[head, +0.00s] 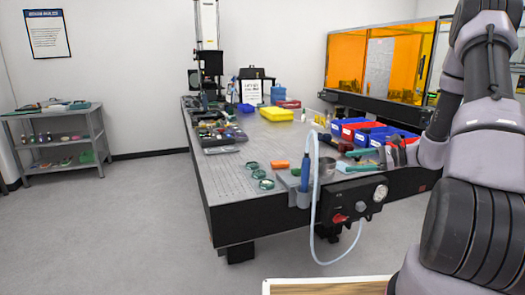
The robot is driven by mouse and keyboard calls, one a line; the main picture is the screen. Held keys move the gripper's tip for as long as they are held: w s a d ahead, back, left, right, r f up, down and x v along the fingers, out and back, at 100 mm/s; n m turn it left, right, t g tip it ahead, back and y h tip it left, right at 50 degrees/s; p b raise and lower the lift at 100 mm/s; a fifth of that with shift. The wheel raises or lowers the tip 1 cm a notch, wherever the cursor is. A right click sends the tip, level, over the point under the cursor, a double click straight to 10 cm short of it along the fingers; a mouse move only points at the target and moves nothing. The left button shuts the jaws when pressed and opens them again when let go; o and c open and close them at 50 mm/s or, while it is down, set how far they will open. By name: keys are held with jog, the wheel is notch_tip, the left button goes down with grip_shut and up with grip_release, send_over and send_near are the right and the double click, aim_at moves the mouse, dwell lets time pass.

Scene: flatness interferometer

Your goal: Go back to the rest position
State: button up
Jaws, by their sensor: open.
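My arm comes down the right side of the head view, and its wrist reaches over the right front part of the long optical table (240,180). My gripper (391,155) is small in view at the end of the wrist, over the table's front right corner by the green and grey items. It is open, and I see nothing held in it. My arm hides part of the table's right side.
Blue and red bins (352,128) stand just left of and behind my gripper. A control box (358,196) with a looping pale hose is on the table's front edge. An orange-windowed enclosure (385,62) stands behind. A grey shelf (60,145) is far left; the floor between is clear.

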jog(key=s+a+r+n+g+h, duration=0.25)
jog(key=s+a+r+n, duration=0.3)
jog(key=r, duration=0.35)
jog(key=s+r+n+t+h, duration=0.2)
jog(key=s+r+n+h, duration=0.2)
jog(key=s+r, duration=0.4)
jog(key=s+a+r+n+t+h, duration=0.1)
jog(key=s+r+n+h, duration=0.3)
jog(key=s+r, duration=0.4)
jog(key=s+t+h, duration=0.1)
jog(key=s, duration=0.4)
jog(key=shift+r, duration=0.25)
jog(key=shift+a+n, duration=0.1)
jog(key=shift+n, duration=0.15)
